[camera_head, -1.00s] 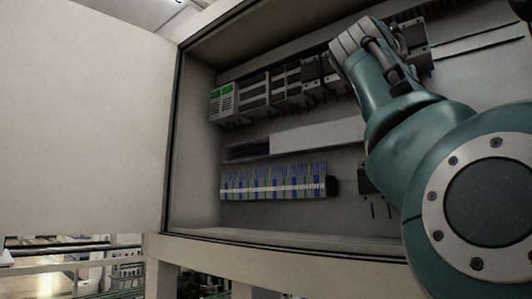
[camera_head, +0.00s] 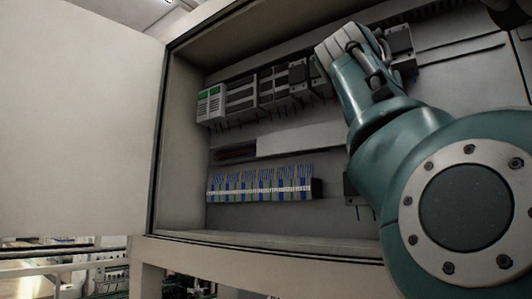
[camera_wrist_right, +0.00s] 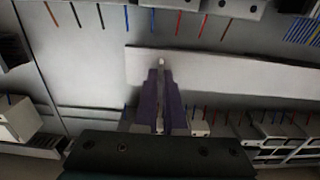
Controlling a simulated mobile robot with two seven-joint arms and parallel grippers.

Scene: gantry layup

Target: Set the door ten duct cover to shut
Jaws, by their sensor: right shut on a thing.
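The duct cover is a pale, flat strip (camera_head: 305,138) in the middle of the open cabinet, between two rows of devices. At its left end a short stretch of duct (camera_head: 235,152) is uncovered, with dark wires inside. In the right wrist view the cover (camera_wrist_right: 235,72) runs from the middle to the right edge. My right gripper (camera_wrist_right: 161,76) points at its near-left part, with its dark purple fingers shut on a small pale piece, seemingly the cover's grip. My right arm hides the gripper and the cover's right end in the head view. My left gripper is not in view.
The cabinet door (camera_head: 80,125) stands open on the left. Grey modules (camera_head: 255,92) with coloured wires sit above the duct, and a terminal row (camera_head: 262,184) with blue wires sits below it. The cabinet's lower sill (camera_head: 260,246) runs beneath.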

